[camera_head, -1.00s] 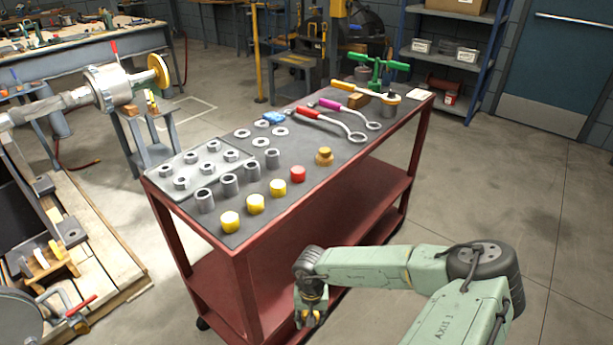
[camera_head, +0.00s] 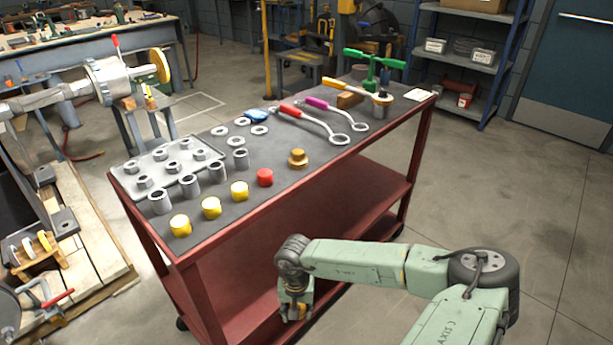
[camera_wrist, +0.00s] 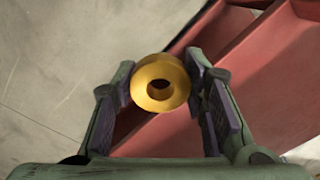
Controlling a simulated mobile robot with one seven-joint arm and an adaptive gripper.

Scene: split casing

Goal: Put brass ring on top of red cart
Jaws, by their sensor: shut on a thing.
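The brass ring (camera_wrist: 160,69) is between the fingers of my gripper (camera_wrist: 160,92) in the wrist view, its round face and dark centre hole towards the camera. My gripper is shut on it. In the head view my gripper (camera_head: 297,311) points down beside the near long side of the red cart (camera_head: 203,300), below the level of its top. The ring is hard to make out there. The red cart has a dark mat on top and a lower shelf. Its red frame also shows behind the ring in the wrist view (camera_wrist: 245,75).
On the cart top stand a brass stepped piece (camera_head: 298,160), a red cap (camera_head: 265,178), several yellow caps (camera_head: 211,207), grey sleeves and a grey tray (camera_head: 125,178). Two ring-ended tools (camera_head: 335,130) lie farther back. Bare mat lies around the stepped piece.

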